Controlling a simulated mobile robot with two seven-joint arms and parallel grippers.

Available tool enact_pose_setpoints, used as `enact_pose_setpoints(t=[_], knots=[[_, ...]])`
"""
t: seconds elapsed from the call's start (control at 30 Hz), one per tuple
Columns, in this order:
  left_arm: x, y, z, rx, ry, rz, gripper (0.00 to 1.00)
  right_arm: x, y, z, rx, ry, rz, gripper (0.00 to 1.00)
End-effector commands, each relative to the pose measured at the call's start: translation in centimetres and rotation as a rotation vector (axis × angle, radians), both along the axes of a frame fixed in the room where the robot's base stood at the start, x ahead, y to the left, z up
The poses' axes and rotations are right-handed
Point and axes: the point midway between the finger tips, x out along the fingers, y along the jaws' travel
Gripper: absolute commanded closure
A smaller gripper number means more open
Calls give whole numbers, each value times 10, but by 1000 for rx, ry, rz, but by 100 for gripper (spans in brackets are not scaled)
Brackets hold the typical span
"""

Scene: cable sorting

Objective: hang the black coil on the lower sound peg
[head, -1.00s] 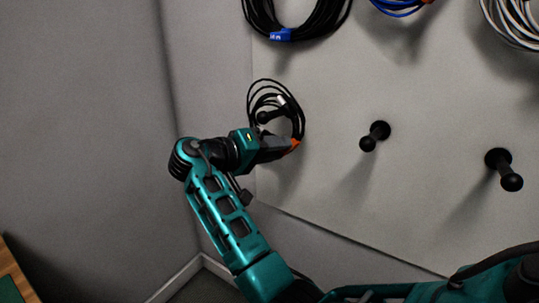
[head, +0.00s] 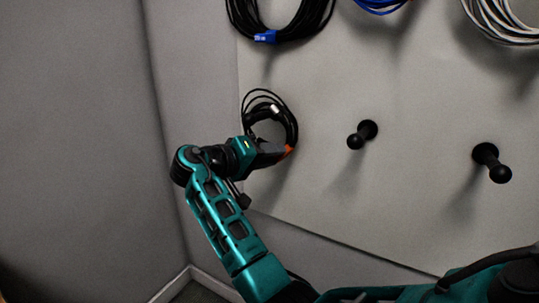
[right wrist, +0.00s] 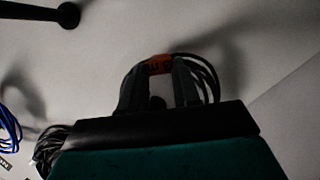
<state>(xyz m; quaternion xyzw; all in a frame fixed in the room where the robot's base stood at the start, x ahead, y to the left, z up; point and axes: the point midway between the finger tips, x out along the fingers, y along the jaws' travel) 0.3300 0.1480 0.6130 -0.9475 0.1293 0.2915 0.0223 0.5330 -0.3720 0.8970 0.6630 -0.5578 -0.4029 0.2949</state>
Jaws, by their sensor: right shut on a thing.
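The black coil (head: 292,122), with an orange tie (head: 288,149), is upright close to the board at the left in the head view. My right gripper (head: 280,153) is shut on it at its lower right, near the tie. In the right wrist view the orange tie (right wrist: 159,64) shows at the fingertips (right wrist: 158,78), with black strands (right wrist: 211,76) beside the right finger. Two bare black pegs (head: 362,134) (head: 492,163) stand to the right. My left gripper is not in view.
Above, a large black cable (head: 280,22) with a blue tag, a blue cable (head: 383,6) and a white cable (head: 497,22) hang on the pale board (head: 400,215). A grey side wall (head: 80,130) stands to the left.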

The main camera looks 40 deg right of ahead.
Motion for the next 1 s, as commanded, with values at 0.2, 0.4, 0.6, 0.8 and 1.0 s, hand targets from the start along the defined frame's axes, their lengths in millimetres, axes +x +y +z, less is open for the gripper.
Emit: enact_pose_setpoints(t=[0.2,0.4,0.6,0.8,1.0], knots=[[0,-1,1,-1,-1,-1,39,-1,0,-3,4,6,-2,100],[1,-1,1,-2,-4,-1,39,-1,0,-4,6,7,-3,100],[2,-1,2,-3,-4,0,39,-1,0,-3,5,7,-2,52],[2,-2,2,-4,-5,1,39,0,0,-2,4,5,-2,39],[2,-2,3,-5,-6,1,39,0,1,-3,4,7,-1,39]])
